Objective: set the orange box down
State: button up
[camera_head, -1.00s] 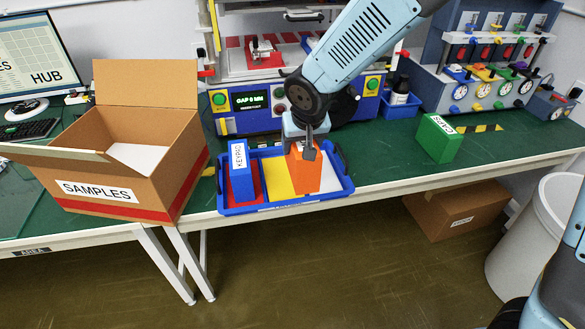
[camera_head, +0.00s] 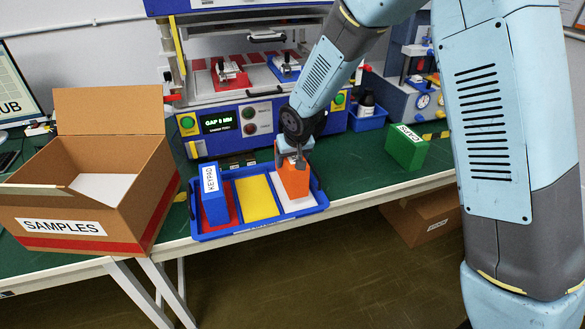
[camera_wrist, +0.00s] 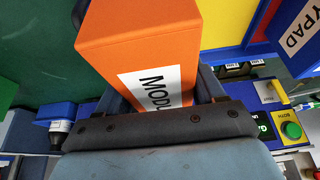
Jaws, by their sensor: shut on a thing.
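My gripper (camera_head: 299,163) is shut on the orange box (camera_head: 293,180) and points down at the tray. The box is upright over the white right-hand section (camera_head: 300,204) of the blue tray (camera_head: 262,227). White shows in front of and beside its base; I cannot tell whether the base touches. In the wrist view the orange box (camera_wrist: 150,45) fills the top middle, with a white label partly reading "MODU", above the gripper's dark bar (camera_wrist: 160,122). The fingertips are hidden there.
A blue KEYPAD box (camera_head: 211,195) stands in the tray's red left section; the yellow middle section (camera_head: 257,198) is empty. A SAMPLES carton (camera_head: 100,225) stands left, a green CAPS box (camera_head: 406,147) right. A test machine (camera_head: 225,125) stands behind. The table's front edge is close.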

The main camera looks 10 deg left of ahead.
jog(key=shift+w+d+f, duration=0.1)
jog(key=shift+w+f, duration=0.35)
jog(key=shift+f, duration=0.75)
jog(key=shift+w+f, duration=0.1)
jog(key=shift+f, duration=0.8)
jog(key=o, duration=1.2)
jog(key=v, duration=1.2)
jog(key=shift+r, duration=0.1)
